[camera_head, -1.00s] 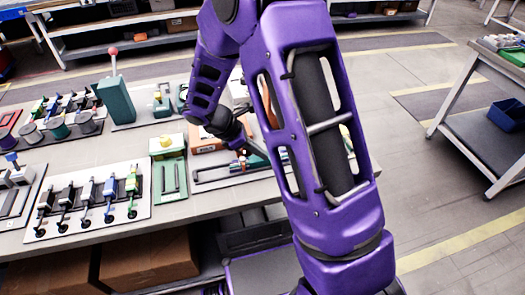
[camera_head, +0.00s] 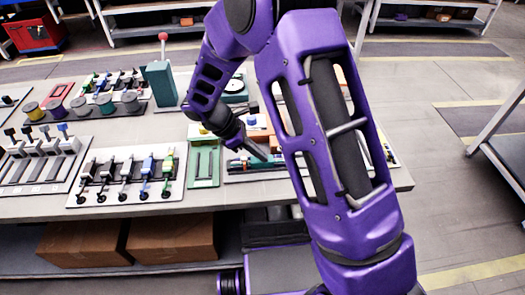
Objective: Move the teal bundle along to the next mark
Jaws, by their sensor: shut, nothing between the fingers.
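My purple arm ends in a dark gripper (camera_head: 260,153), shut and empty, pointing down and right. Its tip is over a pale board (camera_head: 234,177) on the table, to the right of a green tray. A small teal and blue piece (camera_head: 248,163), which looks like the teal bundle, lies along this board just below the fingers. I cannot tell whether the fingers touch it. My arm hides the board's middle, and no marks can be made out at this size.
A board of several levers (camera_head: 125,178) and the green tray (camera_head: 204,165) lie to the left. A teal press (camera_head: 160,82) with a red ball knob stands behind. Several spools (camera_head: 80,106) are at the back left. The floor beyond the table's right end is clear.

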